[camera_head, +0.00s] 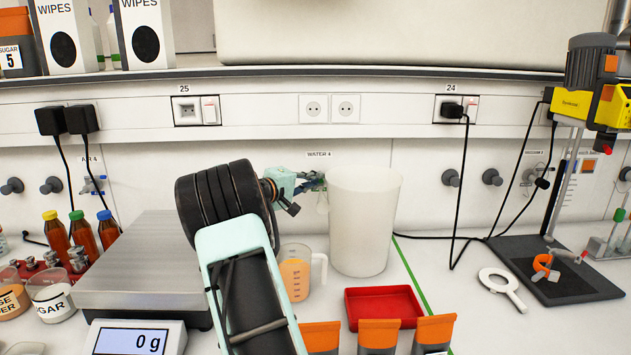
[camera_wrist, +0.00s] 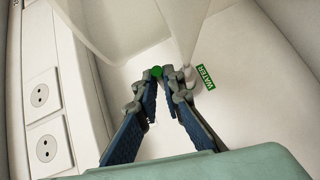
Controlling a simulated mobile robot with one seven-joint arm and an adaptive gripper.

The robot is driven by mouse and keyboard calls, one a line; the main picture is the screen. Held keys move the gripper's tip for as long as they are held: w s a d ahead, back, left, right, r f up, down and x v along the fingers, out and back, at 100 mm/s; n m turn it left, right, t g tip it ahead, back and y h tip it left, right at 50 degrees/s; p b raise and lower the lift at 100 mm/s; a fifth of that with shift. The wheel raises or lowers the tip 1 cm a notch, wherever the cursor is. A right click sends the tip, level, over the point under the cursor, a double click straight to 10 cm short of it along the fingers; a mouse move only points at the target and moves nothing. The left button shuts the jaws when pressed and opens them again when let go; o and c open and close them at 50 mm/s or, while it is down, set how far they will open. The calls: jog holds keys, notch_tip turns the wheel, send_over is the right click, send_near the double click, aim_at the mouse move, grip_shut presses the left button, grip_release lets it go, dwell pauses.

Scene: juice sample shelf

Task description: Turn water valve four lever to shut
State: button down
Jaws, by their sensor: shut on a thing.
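The water valve four sits on the back wall panel under the label "WATER 4" (camera_head: 318,154). In the head view my gripper (camera_head: 316,180) reaches it, and its lever is mostly hidden behind the fingers. In the wrist view my gripper (camera_wrist: 159,76) has its blue-padded fingers converging at the tips on the valve's green-ended lever (camera_wrist: 157,71). The grey valve body (camera_wrist: 189,75) and the green "WATER" tag (camera_wrist: 206,77) are just right of the tips. The exact lever angle is hard to tell.
A large white beaker (camera_head: 362,222) stands right beside my gripper. A measuring jug (camera_head: 297,271) with orange liquid, a red tray (camera_head: 383,306) and a scale (camera_head: 142,262) are below on the bench. Wall sockets (camera_head: 330,108) are above.

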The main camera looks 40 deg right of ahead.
jog(key=shift+d+f+t+b, duration=0.15)
jog(key=shift+t+b, duration=0.15)
jog(key=shift+b, duration=0.75)
jog(key=n+t+b, duration=0.1)
jog(key=b, duration=0.1)
jog(key=n+t+b, duration=0.1)
jog(key=b, duration=0.2)
jog(key=shift+s+d+y, duration=0.2)
jog(key=shift+s+y, duration=0.1)
jog(key=shift+s, duration=0.1)
jog(key=t+b, duration=0.1)
jog(key=b, duration=0.2)
jog(key=shift+s+d+n, duration=0.15)
jog(key=shift+n, duration=0.25)
jog(key=shift+t+b, duration=0.3)
jog(key=shift+b, duration=0.05)
jog(key=shift+r, duration=0.25)
jog(key=c, duration=2.3)
grip_release()
jog(key=shift+c, duration=0.2)
